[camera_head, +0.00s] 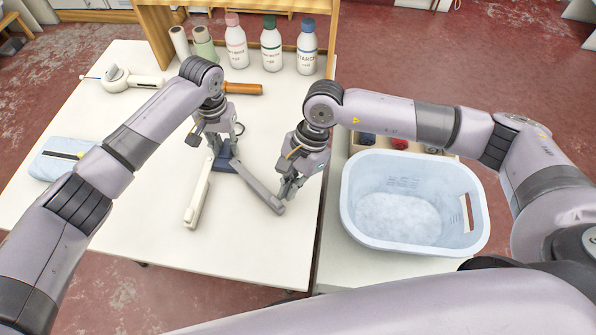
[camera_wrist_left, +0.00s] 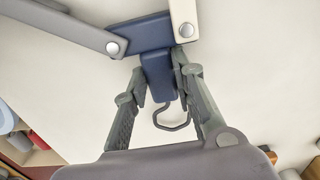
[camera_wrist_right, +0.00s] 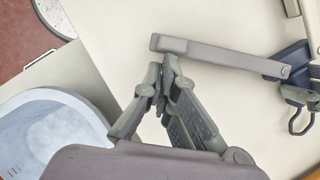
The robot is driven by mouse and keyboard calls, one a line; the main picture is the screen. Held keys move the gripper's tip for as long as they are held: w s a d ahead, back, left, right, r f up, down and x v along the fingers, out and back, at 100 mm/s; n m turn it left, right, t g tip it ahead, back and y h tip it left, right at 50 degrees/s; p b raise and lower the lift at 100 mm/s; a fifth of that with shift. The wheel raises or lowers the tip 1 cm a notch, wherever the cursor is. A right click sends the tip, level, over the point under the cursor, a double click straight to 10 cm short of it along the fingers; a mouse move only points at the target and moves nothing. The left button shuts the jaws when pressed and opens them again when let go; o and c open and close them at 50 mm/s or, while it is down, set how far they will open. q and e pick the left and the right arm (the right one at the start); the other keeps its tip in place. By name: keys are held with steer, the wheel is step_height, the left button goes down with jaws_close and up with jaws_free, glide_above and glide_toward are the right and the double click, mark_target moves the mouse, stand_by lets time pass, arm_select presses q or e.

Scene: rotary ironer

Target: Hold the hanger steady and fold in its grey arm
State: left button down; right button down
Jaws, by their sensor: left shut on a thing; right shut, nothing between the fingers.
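The hanger has a dark blue hub (camera_wrist_left: 158,76) with a hook, a white arm (camera_head: 198,198) and a grey arm (camera_head: 258,186). It lies over the white table with both arms spread toward the front. My left gripper (camera_head: 217,150) is shut on the blue hub, just above the hook in the left wrist view. My right gripper (camera_head: 288,190) is shut and empty beside the free end of the grey arm. In the right wrist view its fingertips (camera_wrist_right: 166,72) are close to that arm's end (camera_wrist_right: 170,44); I cannot tell whether they touch.
A pale blue basket (camera_head: 358,226) stands at the right. Several bottles (camera_head: 271,45) and rolls line the back of the table (camera_head: 110,222). A white handheld device (camera_head: 135,82), an orange-handled tool (camera_head: 242,88) and a light blue packet (camera_head: 50,166) lie farther left and back. The front-left table is clear.

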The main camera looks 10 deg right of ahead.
steer(key=s+a+m, duration=0.1)
steer(key=a, duration=0.1)
steer(key=s+a+m+t, duration=0.1)
steer(key=a+m, duration=0.1)
steer(key=s+a+m, duration=0.1)
steer(key=a, duration=0.1)
steer(key=shift+s+t+y, duration=0.3)
steer(key=shift+s, duration=0.05)
steer(key=a+m, duration=0.2)
steer(key=a, duration=0.1)
steer(key=s+a+m+t, duration=0.1)
steer(key=a, duration=0.1)
steer(key=shift+a, duration=0.1)
steer(key=shift+w+a, duration=0.15)
steer(key=shift+a, duration=1.05)
steer(key=shift+w, duration=0.1)
